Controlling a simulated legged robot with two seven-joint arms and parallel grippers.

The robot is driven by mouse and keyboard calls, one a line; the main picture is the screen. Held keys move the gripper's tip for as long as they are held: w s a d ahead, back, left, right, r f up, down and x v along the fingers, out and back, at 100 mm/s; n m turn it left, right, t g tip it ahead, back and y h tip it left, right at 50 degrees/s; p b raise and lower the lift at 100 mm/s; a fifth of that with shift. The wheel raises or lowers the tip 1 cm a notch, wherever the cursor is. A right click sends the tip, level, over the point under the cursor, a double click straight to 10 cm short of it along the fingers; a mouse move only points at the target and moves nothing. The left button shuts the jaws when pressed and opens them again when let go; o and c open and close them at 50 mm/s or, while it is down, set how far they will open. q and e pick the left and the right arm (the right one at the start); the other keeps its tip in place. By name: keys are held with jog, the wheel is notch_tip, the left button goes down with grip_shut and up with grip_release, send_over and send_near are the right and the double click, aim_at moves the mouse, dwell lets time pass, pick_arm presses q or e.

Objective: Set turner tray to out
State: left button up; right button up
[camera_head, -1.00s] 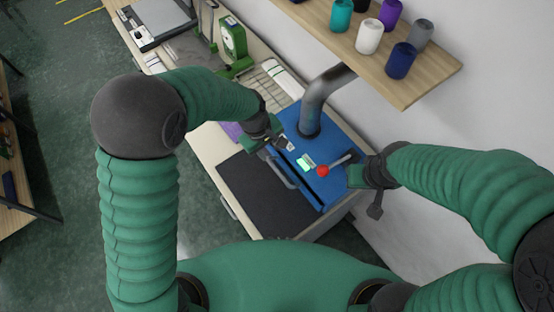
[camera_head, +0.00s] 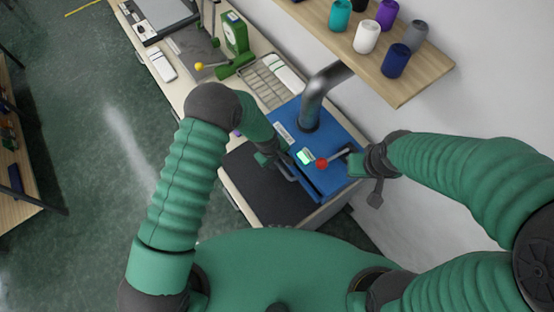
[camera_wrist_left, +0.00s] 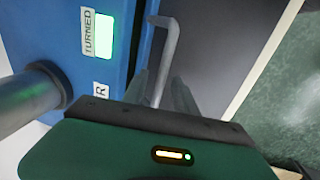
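The turner is a blue machine (camera_head: 340,140) on the bench. A grey tray handle (camera_head: 290,172) sits at its front edge, and it also shows in the left wrist view (camera_wrist_left: 170,50). I cannot see the tray body clearly. A lit green panel (camera_wrist_left: 104,36) beside a "TURNED" label shows on the blue top. My left gripper (camera_head: 279,166) is at the handle. In the left wrist view its fingers (camera_wrist_left: 160,95) stand apart, one on each side of the handle's bar. My right gripper (camera_head: 362,166) is by the red-knobbed lever (camera_head: 321,162); its fingers are not clear.
A dark flat surface (camera_head: 262,192) lies in front of the turner. A grey pipe (camera_head: 312,100) rises from the turner. A shelf with yarn cones (camera_head: 400,75) overhangs at the upper right. A green device (camera_head: 236,38) and a wire basket (camera_head: 265,85) stand further left.

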pick_arm(q)
jog(key=shift+w+a, duration=0.1)
grip_shut()
jog(key=shift+w, duration=0.1)
dwell(1.1)
